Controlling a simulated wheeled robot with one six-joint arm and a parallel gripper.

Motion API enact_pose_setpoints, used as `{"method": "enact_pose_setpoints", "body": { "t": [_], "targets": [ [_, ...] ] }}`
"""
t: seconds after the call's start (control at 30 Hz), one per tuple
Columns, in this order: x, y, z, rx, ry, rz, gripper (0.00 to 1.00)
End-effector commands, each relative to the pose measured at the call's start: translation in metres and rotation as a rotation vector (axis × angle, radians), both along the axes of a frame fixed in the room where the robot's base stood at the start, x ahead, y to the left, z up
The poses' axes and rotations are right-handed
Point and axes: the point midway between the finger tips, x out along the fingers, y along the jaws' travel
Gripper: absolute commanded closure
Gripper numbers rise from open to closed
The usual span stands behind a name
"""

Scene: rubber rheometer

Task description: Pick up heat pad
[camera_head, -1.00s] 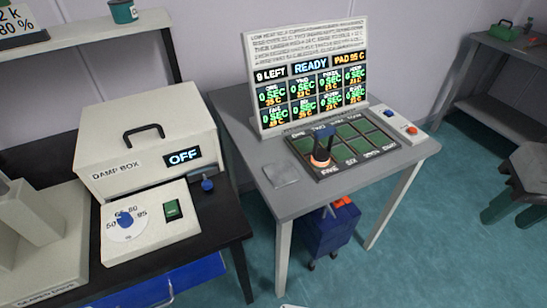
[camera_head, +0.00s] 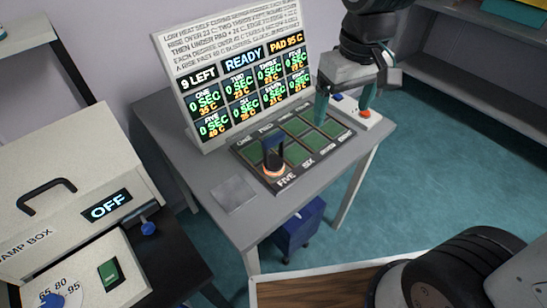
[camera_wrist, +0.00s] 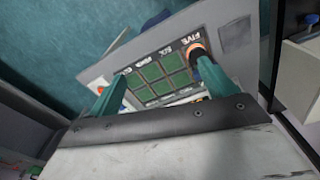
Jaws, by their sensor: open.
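What looks like the heat pad (camera_head: 273,158), a dark block with an upright blue-black handle and an orange glowing base, stands on the cell of the green-celled board (camera_head: 313,128) next to the FIVE label. In the wrist view its orange and black end (camera_wrist: 195,44) shows beside the right finger, which partly hides it. My gripper (camera_head: 343,106) is open and empty, with teal fingers. In the head view it is above the far right part of the board, to the right of the heat pad and apart from it. The wrist view also shows the open fingers (camera_wrist: 160,86) over the board.
A display panel (camera_head: 238,75) stands behind the board. A flat grey square (camera_head: 233,194) lies front left on the grey table (camera_head: 240,228). A small box with an orange button (camera_head: 366,113) is at the right. The damp box (camera_head: 75,180) stands at the left.

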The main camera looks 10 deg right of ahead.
Motion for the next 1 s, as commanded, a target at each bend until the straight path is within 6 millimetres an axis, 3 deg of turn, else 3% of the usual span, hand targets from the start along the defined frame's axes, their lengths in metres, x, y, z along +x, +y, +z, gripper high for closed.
{"method": "enact_pose_setpoints", "body": {
  "t": [0.1,0.2,0.4,0.77,1.0],
  "targets": [
    [0.032,0.043,-0.029,-0.009,0.028,0.107,0.16],
    [0.050,0.074,-0.052,-0.014,0.037,0.175,0.16],
    [0.067,0.112,-0.082,-0.018,0.048,0.255,0.16],
    [0.067,0.119,-0.120,-0.021,0.052,0.269,0.16],
    [0.064,0.120,-0.155,-0.021,0.052,0.268,0.16]
  ]
}}
